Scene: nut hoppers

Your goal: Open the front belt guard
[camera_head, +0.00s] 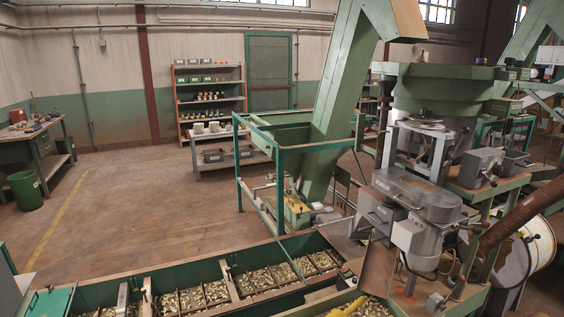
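A grey, rounded oblong cover (415,193) sits on top of the grey metal machine right of centre; it looks like the front belt guard, though no label is readable. It appears to lie flat and closed, but its hinge and latch are too small to make out. A similar rounded grey part (425,128) stands behind it, higher up. A grey motor-like cylinder (420,240) hangs below the front cover. My gripper is not in view.
Green bins of nuts (190,298) run along the bottom. A green railing (278,185) and slanted green elevator chute (340,110) stand left of the machine. A brown hose (520,215) and white drum (540,245) are at right. The floor (130,200) at left is open.

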